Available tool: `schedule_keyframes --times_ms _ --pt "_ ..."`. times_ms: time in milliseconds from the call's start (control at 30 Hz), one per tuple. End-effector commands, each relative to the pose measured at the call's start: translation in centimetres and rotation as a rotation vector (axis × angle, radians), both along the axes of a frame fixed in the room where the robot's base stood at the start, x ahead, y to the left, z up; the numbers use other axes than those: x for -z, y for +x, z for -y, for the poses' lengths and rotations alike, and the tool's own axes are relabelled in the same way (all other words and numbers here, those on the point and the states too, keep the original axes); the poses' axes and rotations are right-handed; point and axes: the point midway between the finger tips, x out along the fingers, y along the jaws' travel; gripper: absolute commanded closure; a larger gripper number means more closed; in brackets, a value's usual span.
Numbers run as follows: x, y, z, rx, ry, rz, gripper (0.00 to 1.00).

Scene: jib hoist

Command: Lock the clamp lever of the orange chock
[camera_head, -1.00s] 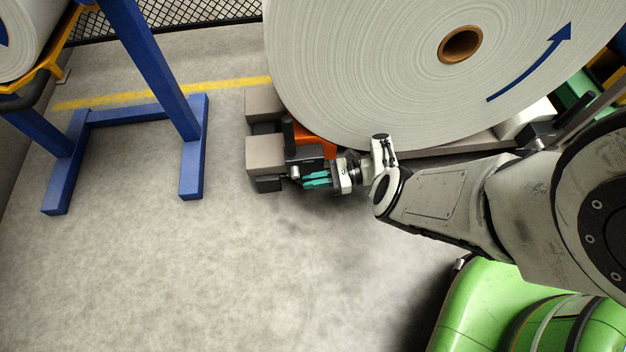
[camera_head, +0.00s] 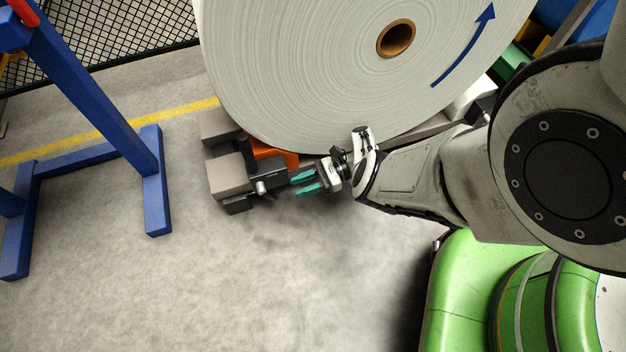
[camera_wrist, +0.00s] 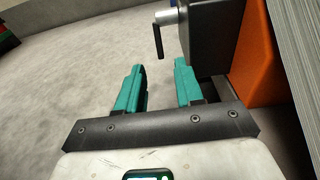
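The orange chock (camera_head: 275,152) sits against the lower left of the big paper roll; it is also at the right of the wrist view (camera_wrist: 275,50). A dark block (camera_wrist: 212,35) is fixed beside it. A silver shaft (camera_wrist: 166,16) sticks out of this block, with a short dark lever (camera_wrist: 158,40) hanging from its end. In the head view the shaft end (camera_head: 262,187) shows, but the lever is not clear. My gripper (camera_head: 295,184) is open, its teal fingers apart and empty. In the wrist view its fingertips (camera_wrist: 158,68) lie just below the lever's tip, apparently not touching it.
The white paper roll (camera_head: 300,70) rises above the chock and my gripper. Grey blocks (camera_head: 230,174) stand at the chock's left. A blue stand (camera_head: 105,95) is further left. The concrete floor (camera_head: 240,280) in front is clear.

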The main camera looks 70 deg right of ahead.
Motion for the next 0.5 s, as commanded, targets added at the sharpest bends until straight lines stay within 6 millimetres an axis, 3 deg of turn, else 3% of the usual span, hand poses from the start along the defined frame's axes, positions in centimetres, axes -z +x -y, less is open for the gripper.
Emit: schedule_keyframes --times_ms 200,500 --pt "-0.4 -2.2 1.8 0.002 0.001 0.0 0.64" --pt "-0.5 -3.2 2.4 -0.001 -0.001 -0.001 0.64"
